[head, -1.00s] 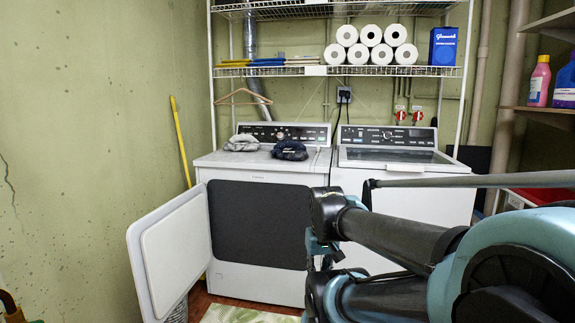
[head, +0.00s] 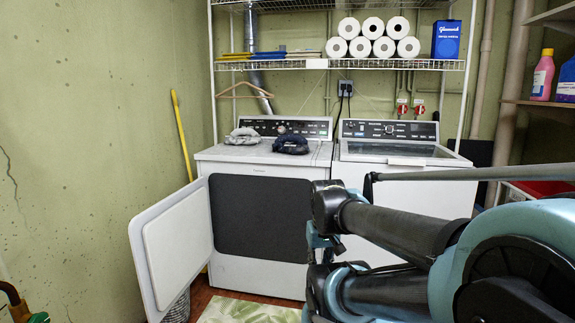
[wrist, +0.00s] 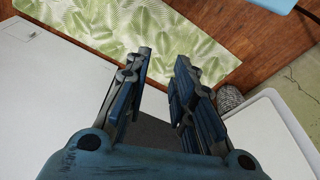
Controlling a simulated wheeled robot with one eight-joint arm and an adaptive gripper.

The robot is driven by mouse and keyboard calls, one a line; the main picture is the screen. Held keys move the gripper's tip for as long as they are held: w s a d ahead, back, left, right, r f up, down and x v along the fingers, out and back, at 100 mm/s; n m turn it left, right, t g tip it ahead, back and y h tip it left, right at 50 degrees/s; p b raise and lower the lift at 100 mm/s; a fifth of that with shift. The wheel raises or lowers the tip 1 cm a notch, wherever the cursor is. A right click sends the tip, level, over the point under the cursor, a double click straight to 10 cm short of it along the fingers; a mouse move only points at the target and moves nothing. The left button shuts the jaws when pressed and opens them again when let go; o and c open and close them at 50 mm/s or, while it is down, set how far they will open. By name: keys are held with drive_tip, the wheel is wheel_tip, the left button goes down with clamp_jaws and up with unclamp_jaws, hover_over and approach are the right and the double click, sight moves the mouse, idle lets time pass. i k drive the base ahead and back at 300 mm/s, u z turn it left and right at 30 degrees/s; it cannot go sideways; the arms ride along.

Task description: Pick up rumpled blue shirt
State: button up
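A rumpled dark blue cloth, which looks like the blue shirt (head: 291,144), lies on top of the white dryer (head: 205,155) near its right side. A rumpled grey cloth (head: 242,136) lies to its left, apart from it. My gripper shows in the wrist view (wrist: 160,65), with its two fingers apart and nothing between them. It points down over the floor in front of the machines. In the head view my arm hides most of the gripper. The blue shirt is not in the wrist view.
The dryer's door (head: 172,245) hangs open to the left. A white washer (head: 440,200) stands to the right, partly behind my arm. A wire shelf (head: 300,64) with paper rolls (head: 373,27) is above. A leaf-patterned mat (wrist: 150,30) lies on the wooden floor.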

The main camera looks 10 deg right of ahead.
sight(299, 146)
drive_tip(key=k, duration=0.6)
drive_tip(key=u, duration=0.1)
drive_tip(key=i, duration=1.7)
drive_tip(key=z, duration=0.6)
